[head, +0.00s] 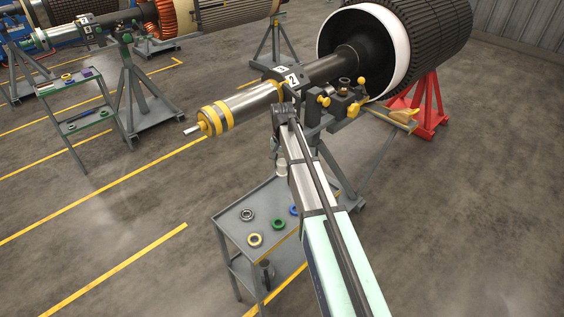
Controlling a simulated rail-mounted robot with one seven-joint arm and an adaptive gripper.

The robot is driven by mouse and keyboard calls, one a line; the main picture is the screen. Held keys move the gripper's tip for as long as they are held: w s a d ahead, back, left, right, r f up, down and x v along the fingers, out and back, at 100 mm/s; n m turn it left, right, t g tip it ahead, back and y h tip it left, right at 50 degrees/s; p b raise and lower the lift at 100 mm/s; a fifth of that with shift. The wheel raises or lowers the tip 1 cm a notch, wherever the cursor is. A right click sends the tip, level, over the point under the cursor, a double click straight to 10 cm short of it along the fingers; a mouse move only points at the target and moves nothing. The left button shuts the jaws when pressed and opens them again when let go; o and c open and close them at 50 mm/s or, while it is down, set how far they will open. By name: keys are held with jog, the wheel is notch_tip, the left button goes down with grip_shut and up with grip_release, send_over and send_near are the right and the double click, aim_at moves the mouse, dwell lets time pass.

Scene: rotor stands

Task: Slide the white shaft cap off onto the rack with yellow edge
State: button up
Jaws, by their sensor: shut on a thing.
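A pale white cup-like piece (282,168), which looks like the white shaft cap, shows just left of my arm, at the back edge of the grey rack. My gripper (276,149) points down below the wrist, directly above this piece, and appears shut on it. My arm covers much of the contact. I cannot tell whether the cap touches the rack. The rotor shaft (245,104) ends at the left in a silver section with yellow bands, close to my wrist.
A bearing stand with yellow knobs (343,102) is right of my wrist. A red stand (429,107) carries the rotor.

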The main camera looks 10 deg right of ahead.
jog(key=shift+f+b, duration=1.8)
jog(key=shift+f, duration=1.3)
jog(key=o, duration=1.1)
jog(key=shift+c, duration=0.2)
jog(key=shift+r+p, duration=2.45)
jog(key=shift+r, duration=1.6)
